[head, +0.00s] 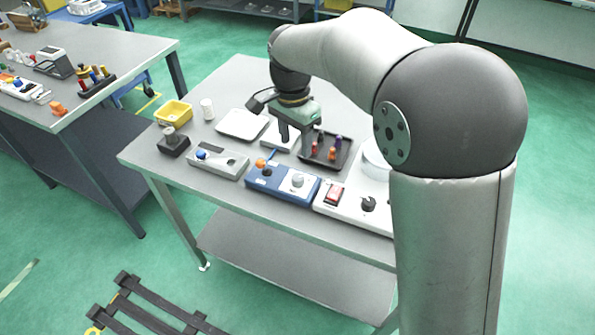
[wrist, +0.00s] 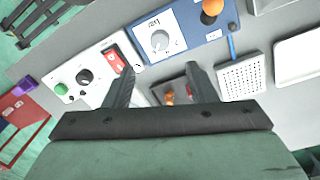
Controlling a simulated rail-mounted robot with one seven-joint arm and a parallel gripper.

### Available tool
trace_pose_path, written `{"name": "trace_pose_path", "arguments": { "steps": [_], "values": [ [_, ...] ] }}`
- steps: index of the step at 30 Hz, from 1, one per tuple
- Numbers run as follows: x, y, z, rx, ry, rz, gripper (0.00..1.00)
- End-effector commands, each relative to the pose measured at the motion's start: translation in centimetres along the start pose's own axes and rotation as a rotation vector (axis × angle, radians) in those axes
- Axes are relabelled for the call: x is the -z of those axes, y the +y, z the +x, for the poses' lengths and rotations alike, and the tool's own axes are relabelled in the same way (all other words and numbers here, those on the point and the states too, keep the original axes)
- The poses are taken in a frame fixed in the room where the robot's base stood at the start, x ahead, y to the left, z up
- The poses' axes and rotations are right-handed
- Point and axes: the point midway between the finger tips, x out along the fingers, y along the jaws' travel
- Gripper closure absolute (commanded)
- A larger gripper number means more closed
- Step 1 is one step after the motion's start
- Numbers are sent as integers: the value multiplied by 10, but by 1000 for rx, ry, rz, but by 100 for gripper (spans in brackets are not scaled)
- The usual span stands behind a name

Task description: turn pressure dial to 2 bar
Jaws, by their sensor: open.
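The pressure dial (head: 297,180) is a pale round knob on the right part of a blue box (head: 256,181). In the wrist view the dial (wrist: 159,40) sits on a white label that appears to read "bar", with scale marks around it. Its exact setting is too small to read. My gripper (head: 296,142) points down above the table, behind the blue box and near a dark tray. In the wrist view my gripper (wrist: 160,70) has its two fingers spread apart with nothing between them. The dial lies beyond the fingertips, apart from them.
An orange-topped joystick (wrist: 211,10) stands on the same blue box. A white panel (wrist: 62,75) with a red switch (wrist: 115,60), black knob and green button is beside it. A dark tray (head: 345,161) holds coloured items. A grey box with a blue button (head: 201,154) stands left.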

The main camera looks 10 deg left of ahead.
Motion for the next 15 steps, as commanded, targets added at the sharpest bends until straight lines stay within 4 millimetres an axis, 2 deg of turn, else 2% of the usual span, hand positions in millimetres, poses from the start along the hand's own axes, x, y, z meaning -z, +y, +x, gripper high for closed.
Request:
{"name": "trace_pose_path", "arguments": {
  "steps": [1, 9, 15],
  "values": [
    [0, 1, 13, -5, -2, 0, 49],
    [0, 1, 69, -3, -2, -1, 49],
    [0, 0, 97, -1, -1, -1, 49]
  ]
}}
